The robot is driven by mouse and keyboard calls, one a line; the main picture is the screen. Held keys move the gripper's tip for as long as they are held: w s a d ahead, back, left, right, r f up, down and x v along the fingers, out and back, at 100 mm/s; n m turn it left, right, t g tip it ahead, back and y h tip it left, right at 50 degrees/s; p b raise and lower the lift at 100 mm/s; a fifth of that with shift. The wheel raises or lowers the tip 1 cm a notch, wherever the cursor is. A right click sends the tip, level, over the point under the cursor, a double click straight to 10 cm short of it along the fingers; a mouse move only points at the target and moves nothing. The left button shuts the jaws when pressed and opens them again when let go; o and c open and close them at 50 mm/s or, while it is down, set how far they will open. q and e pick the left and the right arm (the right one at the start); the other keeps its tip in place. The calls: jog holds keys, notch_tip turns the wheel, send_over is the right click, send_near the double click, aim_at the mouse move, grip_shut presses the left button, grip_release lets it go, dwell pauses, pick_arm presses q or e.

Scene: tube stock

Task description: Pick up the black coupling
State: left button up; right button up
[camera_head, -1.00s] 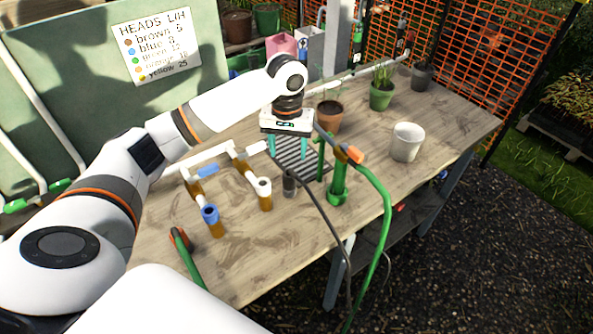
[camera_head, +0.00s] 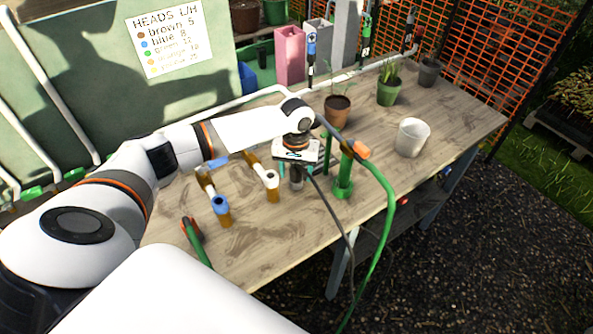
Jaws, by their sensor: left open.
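A short dark cylinder (camera_head: 296,184), which looks like the black coupling, stands upright on the wooden table near its front edge. Its upper part is hidden behind my left gripper (camera_head: 297,171). The gripper points down with its teal fingers apart, one on each side of the cylinder in the picture. I cannot tell whether the fingers touch it or how deep they reach around it. My right gripper is not in view.
A green upright fitting (camera_head: 344,182) with a green hose (camera_head: 385,215) stands just right of the gripper. A white pot (camera_head: 411,138) and potted plants (camera_head: 337,109) are behind right.

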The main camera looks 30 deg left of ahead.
pick_arm(q)
jog(key=shift+c, duration=0.4)
jog(key=c, duration=1)
jog(key=shift+r, duration=0.1)
notch_tip(320, 180, up, 10)
jog(key=shift+f+b, duration=0.1)
jog(key=shift+b, duration=0.7)
jog(key=shift+r+p, duration=2.6)
jog(key=shift+p, duration=0.85)
